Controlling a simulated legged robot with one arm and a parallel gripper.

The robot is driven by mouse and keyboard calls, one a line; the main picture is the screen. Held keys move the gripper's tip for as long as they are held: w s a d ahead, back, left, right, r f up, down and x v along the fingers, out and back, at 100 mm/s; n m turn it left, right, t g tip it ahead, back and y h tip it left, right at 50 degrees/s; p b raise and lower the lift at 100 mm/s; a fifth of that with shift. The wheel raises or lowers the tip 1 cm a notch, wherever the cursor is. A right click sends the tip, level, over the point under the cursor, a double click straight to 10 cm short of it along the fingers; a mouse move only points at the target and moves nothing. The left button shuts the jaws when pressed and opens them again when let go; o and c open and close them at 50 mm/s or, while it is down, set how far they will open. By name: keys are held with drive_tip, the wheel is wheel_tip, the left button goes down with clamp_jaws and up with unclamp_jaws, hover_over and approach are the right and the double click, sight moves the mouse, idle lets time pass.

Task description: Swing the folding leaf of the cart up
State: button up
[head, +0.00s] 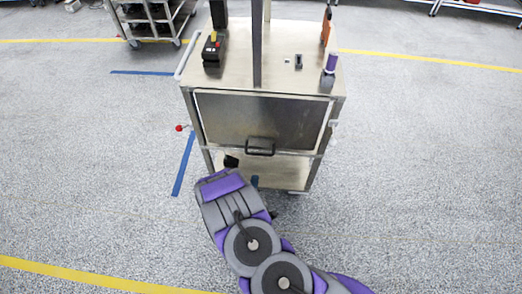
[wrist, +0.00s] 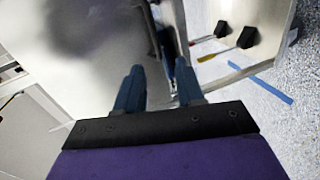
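The cart (head: 222,77) stands ahead with its metal folding leaf (head: 225,118) hanging down on the near side. A black handle (head: 260,148) is at the leaf's lower middle. In the head view my gripper (head: 255,182) is low in front of the cart, below the handle, mostly hidden by my arm. In the wrist view my gripper (wrist: 159,72) has two blue fingers spread apart with nothing visibly held between them. A smooth grey metal surface, probably the leaf (wrist: 100,60), fills the upper left there.
The lower shelf (head: 285,172) holds dark objects, seen in the wrist view (wrist: 247,37). Open floor surrounds the cart.

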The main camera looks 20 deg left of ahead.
drive_tip(key=b, duration=0.3)
approach(260, 154)
drive_tip(key=shift+n+t, duration=0.3)
drive_tip(key=shift+n, duration=0.1)
drive_tip(key=x, duration=0.3)
drive_tip(key=f+x, duration=0.1)
drive_tip(key=x, duration=0.6)
drive_tip(key=shift+s+f, duration=0.15)
drive_tip(key=shift+w+a, duration=0.2)
drive_tip(key=shift+w, duration=0.15)
clamp_jaws()
drive_tip(key=shift+d+f, duration=0.1)
